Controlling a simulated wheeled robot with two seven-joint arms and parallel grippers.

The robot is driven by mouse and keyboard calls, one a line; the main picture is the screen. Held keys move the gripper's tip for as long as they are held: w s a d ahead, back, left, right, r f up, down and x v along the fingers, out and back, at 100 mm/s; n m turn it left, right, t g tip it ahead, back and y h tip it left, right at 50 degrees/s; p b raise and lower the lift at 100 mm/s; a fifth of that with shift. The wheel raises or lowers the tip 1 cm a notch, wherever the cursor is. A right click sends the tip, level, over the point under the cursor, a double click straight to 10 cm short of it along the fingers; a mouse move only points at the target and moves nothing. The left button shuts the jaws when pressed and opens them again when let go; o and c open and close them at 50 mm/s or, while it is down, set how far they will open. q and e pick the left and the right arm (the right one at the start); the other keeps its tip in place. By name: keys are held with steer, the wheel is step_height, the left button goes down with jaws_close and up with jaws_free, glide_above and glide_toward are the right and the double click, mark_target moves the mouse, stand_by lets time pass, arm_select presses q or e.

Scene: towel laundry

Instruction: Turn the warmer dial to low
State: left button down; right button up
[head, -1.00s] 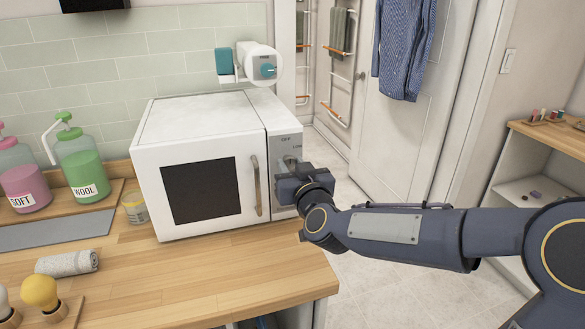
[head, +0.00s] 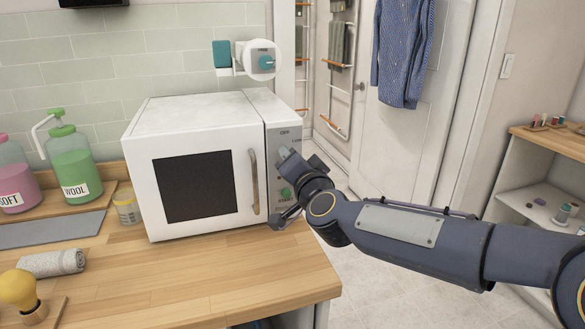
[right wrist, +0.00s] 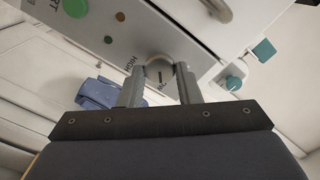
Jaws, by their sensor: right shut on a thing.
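The white warmer (head: 195,170) stands on the wooden counter with its door shut. Its grey control panel (head: 284,140) on the right carries OFF and LOW labels near the top. My right gripper (head: 292,158) is at this panel and covers the dial in the head view. In the right wrist view the round silver dial (right wrist: 158,70) sits between the two fingertips of my right gripper (right wrist: 158,84), which is shut on it. A dark pointer line shows on the dial. HIGH is printed beside it; another label is partly hidden by the fingers. My left gripper is out of view.
A green button (head: 287,192) sits below the gripper on the panel. A white dispenser with a teal knob (head: 262,60) is on the wall above. Soap bottles (head: 75,165), a rolled towel (head: 53,262) and a yellow knob (head: 18,288) are at left. The front counter (head: 190,275) is clear.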

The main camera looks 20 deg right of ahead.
steer(key=shift+m+b, duration=0.45)
steer(key=shift+m, duration=0.55)
steer(key=o, duration=0.9)
steer(key=shift+o, duration=0.2)
steer(key=s, duration=0.7)
steer(key=shift+s+d, duration=0.15)
steer(key=shift+s, duration=0.25)
